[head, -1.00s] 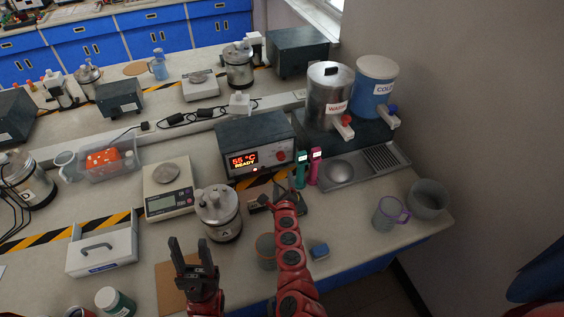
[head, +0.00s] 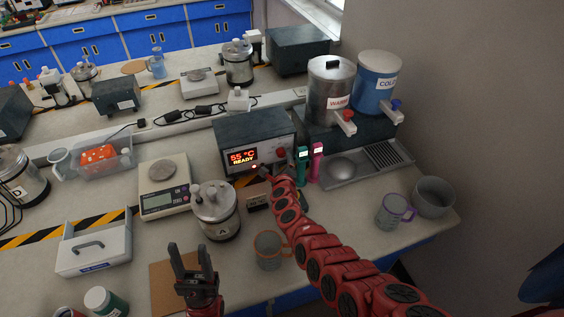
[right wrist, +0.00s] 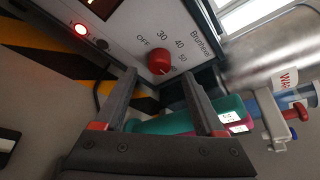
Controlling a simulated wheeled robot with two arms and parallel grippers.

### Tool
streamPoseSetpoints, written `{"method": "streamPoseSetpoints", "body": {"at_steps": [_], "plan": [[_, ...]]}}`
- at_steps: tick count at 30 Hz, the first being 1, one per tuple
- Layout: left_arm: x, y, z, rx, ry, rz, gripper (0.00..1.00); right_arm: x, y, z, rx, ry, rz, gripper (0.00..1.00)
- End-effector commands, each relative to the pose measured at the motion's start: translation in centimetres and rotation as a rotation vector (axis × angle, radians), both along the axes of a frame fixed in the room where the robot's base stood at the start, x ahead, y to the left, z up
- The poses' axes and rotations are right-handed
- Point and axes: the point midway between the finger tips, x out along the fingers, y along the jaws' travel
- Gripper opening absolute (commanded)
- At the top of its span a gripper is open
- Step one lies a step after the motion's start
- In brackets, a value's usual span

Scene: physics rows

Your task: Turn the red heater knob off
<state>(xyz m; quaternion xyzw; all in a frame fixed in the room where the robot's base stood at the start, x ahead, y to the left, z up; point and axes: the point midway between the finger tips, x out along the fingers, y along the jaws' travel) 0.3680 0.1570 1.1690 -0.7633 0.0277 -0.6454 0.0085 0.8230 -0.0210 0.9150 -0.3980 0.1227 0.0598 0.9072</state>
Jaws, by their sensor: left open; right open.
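The red heater knob (head: 281,153) is on the front of a grey heater box (head: 254,127) whose display reads 55 °C READY. In the right wrist view the red knob (right wrist: 160,61) sits on a white panel marked OFF, 30, 40, 50; its exact setting is hard to read. My right gripper (head: 265,172) is in front of the heater. In its wrist view the open jaws (right wrist: 158,76) point at the panel, with the knob just beyond and between the fingertips, seemingly not touched. My left gripper (head: 191,258) is open and empty above the bench's front.
A green tube (head: 301,166) and a pink tube (head: 316,162) stand right of the heater, close to my right fingers. A steel jar (head: 217,212) and orange-rimmed mug (head: 270,250) are nearby. The WARM urn (head: 331,90) stands behind right.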

Motion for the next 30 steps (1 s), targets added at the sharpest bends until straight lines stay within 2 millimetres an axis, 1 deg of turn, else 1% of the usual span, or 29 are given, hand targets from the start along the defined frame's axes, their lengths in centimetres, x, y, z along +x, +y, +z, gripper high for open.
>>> {"method": "streamPoseSetpoints", "body": {"at_steps": [1,6,12,20,21,26,30], "plan": [[0.0,0.0,-1.2,0.000,0.000,0.000,0.50,0.5,0.3,-0.8,-0.006,0.000,0.008,0.71],[0.0,0.0,-2.5,0.000,0.000,0.000,0.50,1.9,0.3,-1.1,-0.005,0.001,0.008,0.71],[0.0,0.0,-3.1,0.000,0.000,0.000,0.50,2.7,0.2,-0.9,-0.001,0.001,0.004,0.71],[0.0,0.0,-3.0,0.000,0.000,0.000,0.50,2.8,0.1,-0.8,0.001,0.001,0.002,0.71],[0.0,0.0,-3.0,0.000,0.000,0.000,0.50,2.8,0.1,-0.8,0.001,0.001,0.002,0.70],[0.0,0.0,-3.0,0.000,0.000,0.000,0.50,2.7,0.1,-0.8,0.001,0.001,0.002,0.41],[0.0,0.0,-3.0,0.000,0.000,0.000,0.50,2.7,0.1,-0.8,0.000,0.001,0.001,0.16]]}}
